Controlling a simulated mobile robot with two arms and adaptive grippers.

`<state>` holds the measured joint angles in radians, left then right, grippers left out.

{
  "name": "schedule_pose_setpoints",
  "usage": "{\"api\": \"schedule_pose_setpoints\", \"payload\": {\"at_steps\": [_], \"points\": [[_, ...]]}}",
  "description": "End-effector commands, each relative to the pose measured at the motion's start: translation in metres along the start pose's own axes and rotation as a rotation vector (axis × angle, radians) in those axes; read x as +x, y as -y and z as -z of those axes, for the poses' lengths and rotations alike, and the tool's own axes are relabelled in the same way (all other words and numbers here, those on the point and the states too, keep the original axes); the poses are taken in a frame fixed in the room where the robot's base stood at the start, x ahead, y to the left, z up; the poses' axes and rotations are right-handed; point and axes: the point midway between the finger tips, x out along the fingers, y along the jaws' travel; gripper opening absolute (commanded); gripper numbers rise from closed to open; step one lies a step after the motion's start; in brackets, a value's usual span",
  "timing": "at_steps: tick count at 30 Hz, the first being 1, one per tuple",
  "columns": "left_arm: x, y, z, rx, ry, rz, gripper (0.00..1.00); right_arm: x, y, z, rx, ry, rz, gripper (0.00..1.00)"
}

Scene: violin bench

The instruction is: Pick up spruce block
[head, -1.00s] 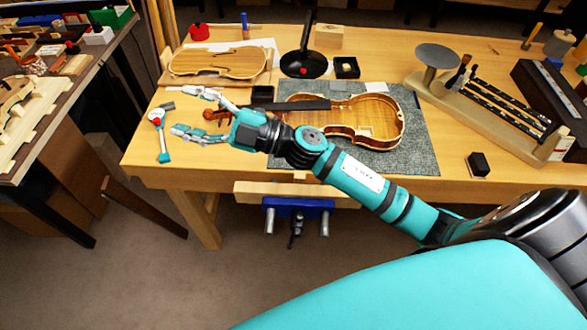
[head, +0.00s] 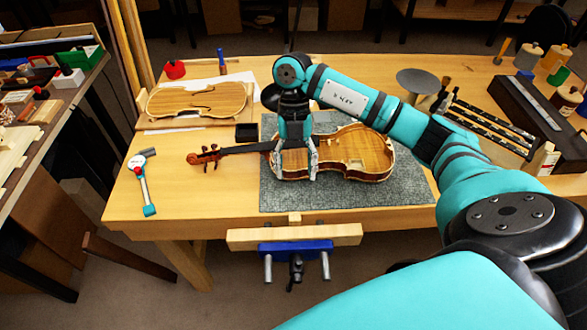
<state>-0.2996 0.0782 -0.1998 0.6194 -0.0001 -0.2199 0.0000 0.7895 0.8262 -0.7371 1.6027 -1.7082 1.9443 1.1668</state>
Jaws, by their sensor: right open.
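My right gripper (head: 298,174) points down with its two fingers apart, empty as far as I can see, over the left part of the open violin body (head: 372,150). The violin lies on a grey mat (head: 408,187), its neck pointing left. I cannot clearly pick out the spruce block. A small pale piece (head: 356,165) shows in the violin body, but I cannot tell what it is. A pale wooden block seen earlier at the back of the bench is now hidden behind my right arm. My left gripper is not in view.
The workbench (head: 215,215) carries a violin plate (head: 197,99), a small black tray (head: 246,132) and a teal-handled tool (head: 143,184) at left. A long dark case (head: 540,107) and bottles stand at right. A blue vise (head: 295,248) is at the front edge.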

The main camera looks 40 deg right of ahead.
Motion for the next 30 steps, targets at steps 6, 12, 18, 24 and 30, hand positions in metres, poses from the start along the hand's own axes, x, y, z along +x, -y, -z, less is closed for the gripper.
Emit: {"api": "schedule_pose_setpoints", "payload": {"at_steps": [6, 12, 18, 24, 30], "points": [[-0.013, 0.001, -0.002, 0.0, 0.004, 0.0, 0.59, 0.048, 0.0, 0.003, -0.002, -0.006, 0.0, 0.56], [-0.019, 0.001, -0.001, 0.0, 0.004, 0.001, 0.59, 0.077, -0.001, 0.002, -0.004, -0.003, -0.003, 0.56], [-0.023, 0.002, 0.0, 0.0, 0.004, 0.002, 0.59, 0.09, -0.002, 0.002, -0.004, -0.003, -0.003, 0.56], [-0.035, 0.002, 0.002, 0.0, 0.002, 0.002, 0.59, 0.12, -0.005, 0.004, -0.004, -0.006, -0.003, 0.56], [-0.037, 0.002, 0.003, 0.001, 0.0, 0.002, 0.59, 0.136, -0.005, 0.002, -0.005, -0.001, -0.004, 0.56]]}}
